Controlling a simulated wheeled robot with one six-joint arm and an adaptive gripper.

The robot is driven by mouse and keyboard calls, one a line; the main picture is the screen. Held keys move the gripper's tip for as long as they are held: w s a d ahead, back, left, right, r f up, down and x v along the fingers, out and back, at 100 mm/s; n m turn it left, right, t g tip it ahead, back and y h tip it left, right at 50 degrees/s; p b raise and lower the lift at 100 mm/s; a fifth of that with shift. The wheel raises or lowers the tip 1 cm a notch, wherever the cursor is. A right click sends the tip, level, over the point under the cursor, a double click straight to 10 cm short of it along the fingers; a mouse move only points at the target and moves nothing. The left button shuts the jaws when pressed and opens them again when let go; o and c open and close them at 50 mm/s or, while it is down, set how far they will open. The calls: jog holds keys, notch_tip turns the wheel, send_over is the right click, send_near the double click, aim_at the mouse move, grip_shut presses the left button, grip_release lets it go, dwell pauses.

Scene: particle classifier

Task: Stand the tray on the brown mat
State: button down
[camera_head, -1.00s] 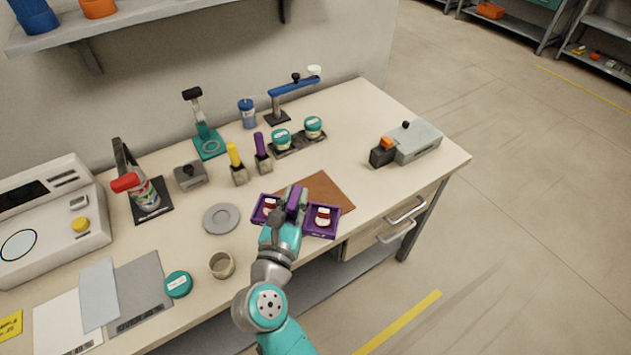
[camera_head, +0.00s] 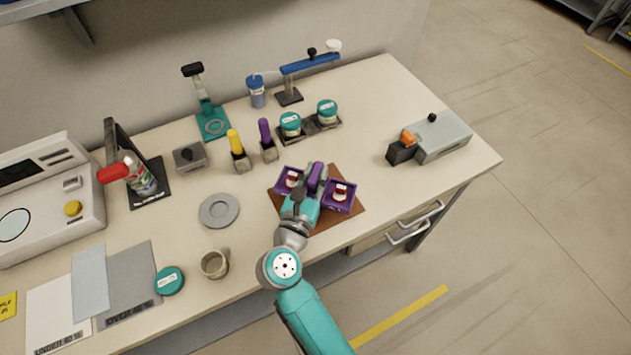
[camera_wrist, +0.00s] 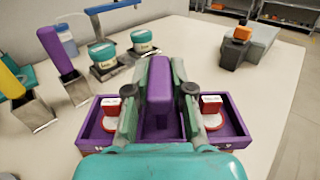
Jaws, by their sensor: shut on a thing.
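The purple tray (camera_head: 341,205) has two compartments and a raised purple handle (camera_wrist: 159,88) in the middle. Each compartment holds a small red-and-white item (camera_wrist: 211,111). My gripper (camera_head: 316,180) is shut on the handle, one finger on either side. The brown mat (camera_head: 319,224) lies on the bench near its front edge, and the tray is over it in the head view. The tray hides much of the mat. I cannot tell whether the tray touches the mat or hangs just above it. The tray looks about level in the wrist view.
Two teal-lidded jars (camera_head: 290,124) in a dark holder stand behind the tray. Purple-handled (camera_head: 266,138) and yellow-handled tools in blocks stand behind left. A grey dish (camera_head: 219,211) and a beige cup (camera_head: 214,264) lie to the left. A grey device (camera_head: 441,136) stands at right.

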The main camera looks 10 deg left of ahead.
aim_at(314, 192)
jog(key=shift+f, duration=1.65)
jog(key=shift+f, duration=0.15)
jog(key=c, duration=1)
grip_release()
jog(key=shift+s, duration=0.25)
jog(key=s, duration=0.3)
jog(key=s+a, duration=0.1)
jog(key=s, duration=0.3)
jog(key=s+a, duration=0.1)
jog(key=s, duration=0.3)
jog(key=shift+s+a, duration=0.15)
jog(key=shift+s, duration=0.05)
